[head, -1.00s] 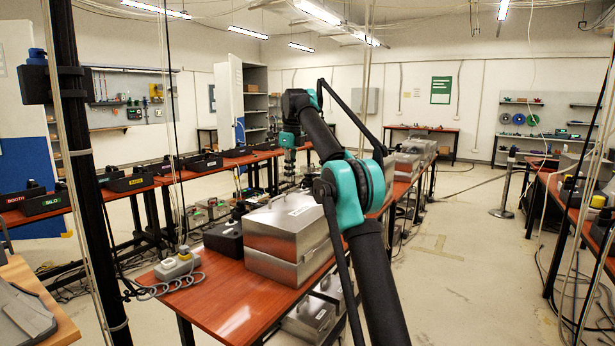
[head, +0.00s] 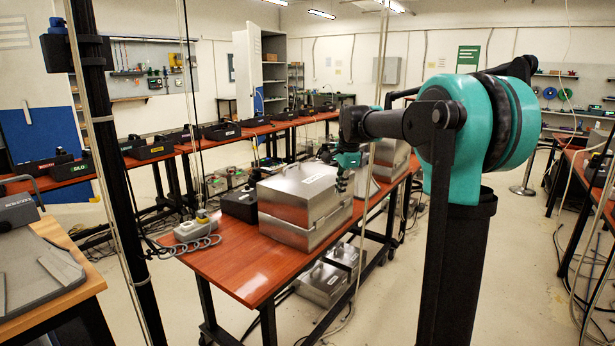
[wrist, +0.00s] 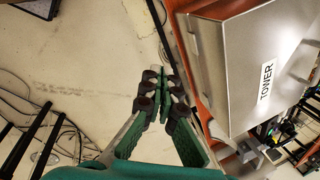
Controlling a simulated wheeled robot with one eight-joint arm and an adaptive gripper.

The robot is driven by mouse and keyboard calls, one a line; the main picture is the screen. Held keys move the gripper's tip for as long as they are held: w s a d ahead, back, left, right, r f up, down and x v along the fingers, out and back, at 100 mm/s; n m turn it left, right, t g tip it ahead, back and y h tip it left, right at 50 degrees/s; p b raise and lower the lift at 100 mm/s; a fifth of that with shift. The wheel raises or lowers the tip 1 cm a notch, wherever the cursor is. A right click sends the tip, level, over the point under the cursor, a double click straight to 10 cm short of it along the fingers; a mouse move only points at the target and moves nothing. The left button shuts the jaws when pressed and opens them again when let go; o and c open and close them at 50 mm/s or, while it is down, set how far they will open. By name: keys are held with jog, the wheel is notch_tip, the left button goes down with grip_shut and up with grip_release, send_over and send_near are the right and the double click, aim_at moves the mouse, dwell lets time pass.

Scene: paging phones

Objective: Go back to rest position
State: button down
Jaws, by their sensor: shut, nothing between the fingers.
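My gripper (wrist: 165,85) is shut with nothing between its fingers in the wrist view. In the head view my gripper (head: 345,182) hangs at the end of my folded arm, by the right side of the silver metal case on the table; whether it touches the case cannot be told there. In the wrist view a metal case labelled TOWER (wrist: 235,65) lies to the right of the fingers, and the floor shows beyond them.
Two stacked silver cases (head: 300,205) stand on the red-brown table (head: 235,270). A grey phone unit (head: 192,230) with a coiled cord sits near its front left. Several black labelled boxes line the back tables. A black post (head: 110,180) stands left.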

jog(key=s+d+f+n, duration=0.2)
jog(key=s+f+n, duration=0.2)
jog(key=s+f, duration=0.4)
jog(key=s+d+f+n+t, duration=0.1)
jog(key=s+d+f+n, duration=0.2)
jog(key=s, duration=1.1)
jog(key=s+d+f+n+h, duration=0.1)
jog(key=s+d+f+n, duration=0.2)
jog(key=s+f+n, duration=0.4)
jog(key=s+f, duration=0.4)
jog(key=f, duration=0.2)
jog(key=shift+f+t, duration=0.15)
jog(key=shift+t, duration=0.15)
jog(key=shift+s+d, duration=0.1)
